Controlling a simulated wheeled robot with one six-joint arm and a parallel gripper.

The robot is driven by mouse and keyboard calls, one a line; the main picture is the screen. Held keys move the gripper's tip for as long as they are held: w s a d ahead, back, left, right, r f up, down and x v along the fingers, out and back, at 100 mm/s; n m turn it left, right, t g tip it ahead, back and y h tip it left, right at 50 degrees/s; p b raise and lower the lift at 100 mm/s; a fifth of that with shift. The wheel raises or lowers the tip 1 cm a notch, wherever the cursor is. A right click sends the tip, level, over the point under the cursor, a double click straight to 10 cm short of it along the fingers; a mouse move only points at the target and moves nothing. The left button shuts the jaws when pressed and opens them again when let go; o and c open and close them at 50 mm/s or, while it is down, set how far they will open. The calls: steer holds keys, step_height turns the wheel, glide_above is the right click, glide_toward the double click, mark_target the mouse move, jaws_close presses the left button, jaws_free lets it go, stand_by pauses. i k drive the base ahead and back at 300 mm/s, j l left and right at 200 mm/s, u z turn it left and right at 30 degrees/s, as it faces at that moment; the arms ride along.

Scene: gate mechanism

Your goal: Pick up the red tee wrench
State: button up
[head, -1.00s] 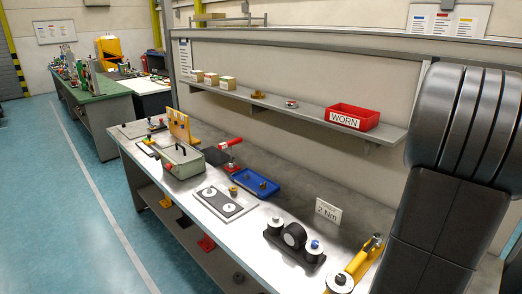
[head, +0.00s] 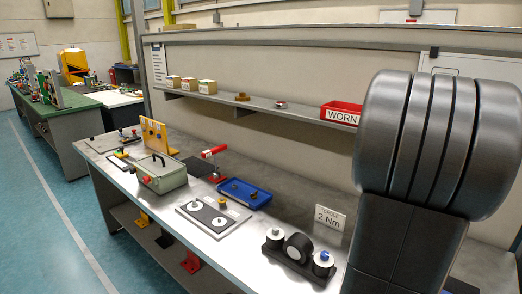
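I cannot make out the red tee wrench for sure. A yellow stand (head: 153,136) at the back left of the bench carries small coloured pieces, too small to tell apart. A red-handled device (head: 213,152) stands on a dark plate right of it; it looks like a clamp rather than a loose wrench. My gripper is not in view; only a large dark part of my arm fills the right side and hides the bench's right end.
The grey bench (head: 222,245) holds a green box (head: 160,174), a blue tray (head: 245,193), a plate with discs (head: 213,217) and a black block with rollers (head: 296,254). A shelf (head: 260,107) above bears a red WORN bin (head: 341,113). Blue floor is clear at left.

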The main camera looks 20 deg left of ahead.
mark_target(206, 154)
steer(key=i+j, duration=0.1)
steer(key=j, duration=0.45)
steer(key=i+j, duration=0.15)
steer(key=j, duration=0.35)
steer(key=i+j, duration=0.1)
steer(key=j, duration=0.45)
steer(key=i+j, duration=0.1)
steer(key=j, duration=0.45)
steer(key=i+j, duration=0.15)
steer(key=j, duration=0.35)
steer(key=i+j, duration=0.1)
steer(key=j, duration=0.45)
steer(key=i+j, duration=0.1)
steer(key=j, duration=0.45)
steer(key=i+j, duration=0.15)
steer(key=j, duration=0.35)
